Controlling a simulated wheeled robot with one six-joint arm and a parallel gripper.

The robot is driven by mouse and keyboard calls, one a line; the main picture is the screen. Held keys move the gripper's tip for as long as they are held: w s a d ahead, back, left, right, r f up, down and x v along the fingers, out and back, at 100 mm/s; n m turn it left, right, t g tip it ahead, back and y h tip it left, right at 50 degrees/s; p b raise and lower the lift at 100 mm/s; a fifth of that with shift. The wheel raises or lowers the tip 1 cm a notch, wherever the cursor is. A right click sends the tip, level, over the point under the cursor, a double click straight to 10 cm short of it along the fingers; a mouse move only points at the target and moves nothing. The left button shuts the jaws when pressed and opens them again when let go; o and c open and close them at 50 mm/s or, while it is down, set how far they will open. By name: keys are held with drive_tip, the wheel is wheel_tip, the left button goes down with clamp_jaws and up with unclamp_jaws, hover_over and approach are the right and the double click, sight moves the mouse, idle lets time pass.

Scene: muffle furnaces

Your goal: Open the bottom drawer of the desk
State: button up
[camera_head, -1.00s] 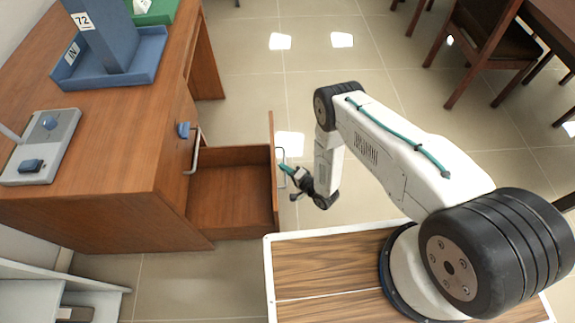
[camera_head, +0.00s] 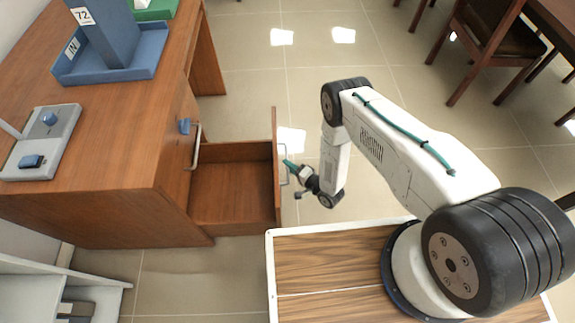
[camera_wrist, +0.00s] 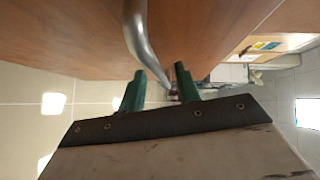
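The wooden desk (camera_head: 110,190) stands at the left. Its bottom drawer (camera_head: 232,195) is pulled well out, and its empty inside shows. The drawer's metal handle (camera_head: 284,178) is on the outer face of the drawer front and shows as a curved bar in the wrist view (camera_wrist: 138,40). My gripper (camera_head: 290,165) is close beside this handle, on its outer side. In the wrist view its two green fingers (camera_wrist: 160,85) are apart with nothing held between them. The handle bar runs just beyond the fingertips; whether it touches the left one I cannot tell.
An upper drawer or door with a handle (camera_head: 195,148) is closed above the open drawer. A blue tray (camera_head: 140,70) and a grey device (camera_head: 45,140) are on the desktop. A grey shelf (camera_head: 60,275) stands at lower left. Tiled floor is clear behind; chairs (camera_head: 485,50) are at upper right.

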drive_tip(key=f+v, duration=0.1)
drive_tip(key=v, duration=0.5)
drive_tip(key=shift+r, duration=0.55)
drive_tip(key=shift+s+d, duration=0.1)
drive_tip(key=shift+s, duration=0.05)
